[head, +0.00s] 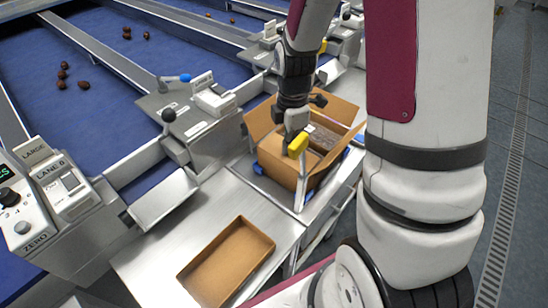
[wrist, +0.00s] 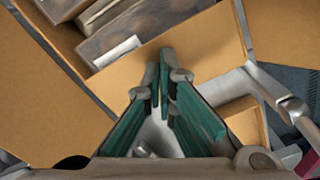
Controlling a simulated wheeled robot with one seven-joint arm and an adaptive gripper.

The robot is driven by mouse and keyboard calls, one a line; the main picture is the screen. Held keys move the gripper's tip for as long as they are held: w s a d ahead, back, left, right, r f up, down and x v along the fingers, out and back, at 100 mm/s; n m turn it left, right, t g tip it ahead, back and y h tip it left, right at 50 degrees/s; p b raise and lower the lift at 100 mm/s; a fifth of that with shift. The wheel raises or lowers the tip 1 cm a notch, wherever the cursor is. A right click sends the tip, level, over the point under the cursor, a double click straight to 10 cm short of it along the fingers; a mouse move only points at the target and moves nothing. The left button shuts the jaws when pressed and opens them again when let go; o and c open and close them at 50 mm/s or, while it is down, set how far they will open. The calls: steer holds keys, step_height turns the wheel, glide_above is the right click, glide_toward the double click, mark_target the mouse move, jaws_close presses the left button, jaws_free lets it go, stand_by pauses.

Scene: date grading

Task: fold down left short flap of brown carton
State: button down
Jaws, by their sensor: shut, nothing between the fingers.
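The brown carton (head: 277,168) stands on the metal bench in the head view, with flaps standing out at its left (head: 258,121), back and right. Packed goods with a pale label show inside it in the wrist view (wrist: 130,30). My gripper (wrist: 160,60) is shut and empty. Its green-padded fingertips are over a brown panel of the carton (wrist: 200,52), which lies across the near end of the opening; I cannot tell whether they touch it. In the head view my gripper (head: 298,146) hides part of the carton's near side.
A shallow brown tray (head: 225,262) lies on the bench in front. Metal chutes and weighing units (head: 215,98) stand left of the carton, close to it. A metal bar (wrist: 275,95) runs beside the carton. The bench between tray and carton is clear.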

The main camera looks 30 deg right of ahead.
steer(key=shift+f, duration=0.1)
step_height(320, 180, up, 11)
steer(key=p, duration=0.5)
steer(key=shift+p, duration=0.3)
